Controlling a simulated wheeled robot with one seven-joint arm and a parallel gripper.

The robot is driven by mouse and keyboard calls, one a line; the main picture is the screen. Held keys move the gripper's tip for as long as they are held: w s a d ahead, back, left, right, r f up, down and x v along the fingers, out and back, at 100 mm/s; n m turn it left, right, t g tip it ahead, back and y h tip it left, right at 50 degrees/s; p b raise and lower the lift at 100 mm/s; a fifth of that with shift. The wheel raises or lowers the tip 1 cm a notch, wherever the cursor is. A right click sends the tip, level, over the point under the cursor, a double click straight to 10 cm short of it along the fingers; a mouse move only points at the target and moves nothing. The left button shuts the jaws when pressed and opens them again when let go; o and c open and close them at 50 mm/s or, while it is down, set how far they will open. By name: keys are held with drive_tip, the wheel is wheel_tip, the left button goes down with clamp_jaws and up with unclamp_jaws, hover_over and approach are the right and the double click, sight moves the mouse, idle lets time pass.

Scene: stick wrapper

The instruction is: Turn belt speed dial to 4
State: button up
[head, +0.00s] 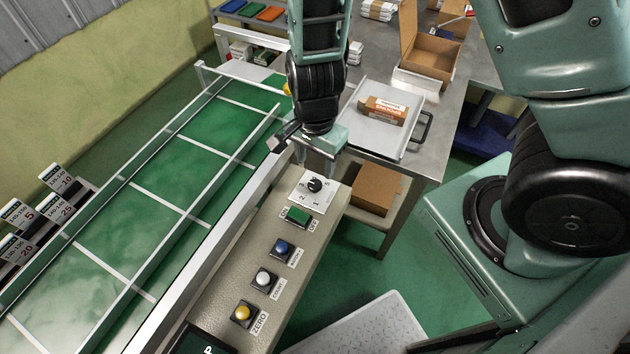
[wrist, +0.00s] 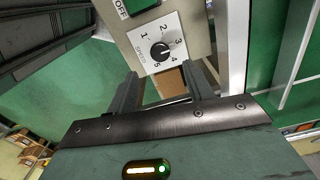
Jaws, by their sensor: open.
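The belt speed dial (head: 315,185) is a round black knob on a white numbered plate at the far end of the beige control panel (head: 222,285). My gripper (head: 316,164) is open and empty, just above and beyond the dial. In the wrist view its fingertips (wrist: 158,72) are apart, with the knob ahead of the gap, not between them.
A green switch (head: 298,215) sits beside the dial, then blue, white and yellow buttons (head: 243,313) along the panel. The green conveyor (head: 170,200) with metal rails runs to the left. A steel table with a tray (head: 365,130) holding a small box stands behind.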

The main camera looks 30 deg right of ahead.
sight(315, 184)
wheel_tip(315, 184, down, 7)
drive_tip(key=shift+r, duration=0.1)
idle(0.3)
drive_tip(key=c, duration=1)
